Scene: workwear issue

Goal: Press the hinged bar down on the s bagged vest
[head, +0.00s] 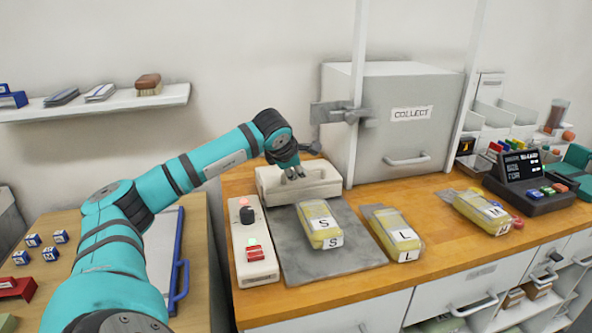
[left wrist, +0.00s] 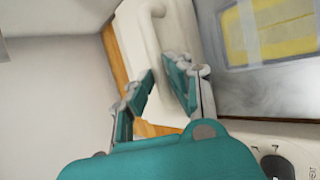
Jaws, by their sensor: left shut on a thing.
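The S bagged vest (head: 318,222), yellow in a clear bag with S labels, lies on a grey plate (head: 357,264). Its yellow front also shows at the right of the left wrist view (left wrist: 270,35). The white hinged bar (head: 322,189) runs across the back of the plate, behind the vest. My left gripper (head: 293,178) is at the bar's top from behind and left. In the left wrist view its fingers (left wrist: 158,80) are shut on the bar's raised handle (left wrist: 148,38). Whether the bar touches the bag is hidden. My right gripper is not in view.
A control box (head: 255,256) with a black knob and red switch stands left of the plate. L (head: 394,232) and M (head: 480,211) bagged vests lie to the right. A grey COLLECT cabinet (head: 398,151) stands behind; a small terminal (head: 523,168) is farther right.

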